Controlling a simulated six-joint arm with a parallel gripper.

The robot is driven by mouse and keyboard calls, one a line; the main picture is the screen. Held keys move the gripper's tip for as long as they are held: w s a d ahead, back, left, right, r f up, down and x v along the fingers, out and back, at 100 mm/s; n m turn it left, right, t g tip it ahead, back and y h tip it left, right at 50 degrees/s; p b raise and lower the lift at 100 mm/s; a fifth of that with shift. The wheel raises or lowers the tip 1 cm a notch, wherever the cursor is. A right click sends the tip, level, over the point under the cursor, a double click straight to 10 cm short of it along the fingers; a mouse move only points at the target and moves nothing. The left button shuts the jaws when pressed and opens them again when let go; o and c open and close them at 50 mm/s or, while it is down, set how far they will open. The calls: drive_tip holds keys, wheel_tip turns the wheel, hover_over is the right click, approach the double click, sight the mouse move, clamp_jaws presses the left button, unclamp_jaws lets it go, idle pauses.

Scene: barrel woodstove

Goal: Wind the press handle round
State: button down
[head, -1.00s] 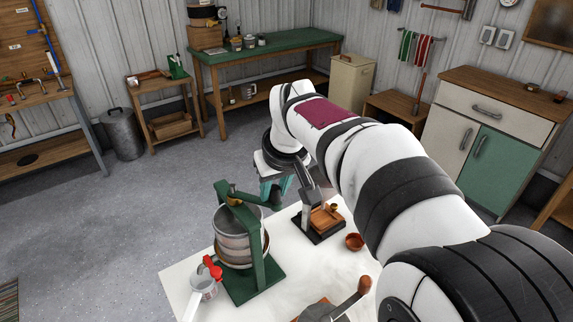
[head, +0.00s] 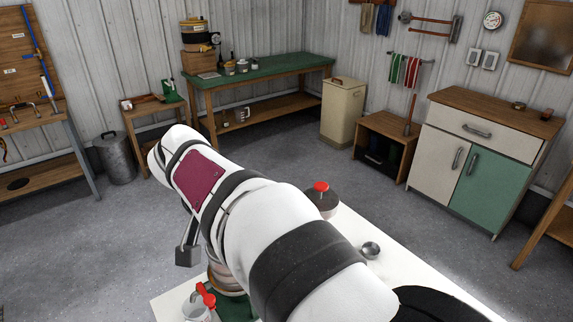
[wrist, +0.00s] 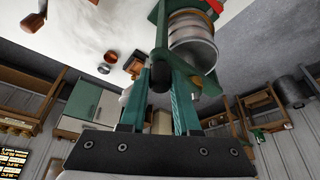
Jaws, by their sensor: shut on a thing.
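The press has a green frame and a pale round basket. In the head view my arm covers most of it; the lower basket (head: 226,281) and green base (head: 236,307) show below the arm. In the wrist view the basket (wrist: 193,42) is upper right, beside the green frame (wrist: 158,38). My gripper (wrist: 160,78) has two teal fingers closed around the dark end of the press handle (wrist: 159,74). In the head view my arm hides the fingers and the handle.
A jug with a red handle (head: 205,297) stands at the press's front left. A dark red-topped container (head: 321,198) and small metal bowl (head: 370,250) are on the white tabletop (head: 420,280) to the right. A green-topped bench (head: 260,66) stands behind, across open floor.

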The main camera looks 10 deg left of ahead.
drive_tip(key=shift+s+a+m, duration=0.2)
drive_tip(key=shift+a+m, duration=0.3)
drive_tip(key=shift+m, duration=0.1)
drive_tip(key=c, duration=0.6)
unclamp_jaws()
drive_tip(key=v, duration=1.6)
drive_tip(key=shift+w+a, duration=0.1)
drive_tip(key=shift+a, duration=0.15)
drive_tip(key=shift+f, duration=0.1)
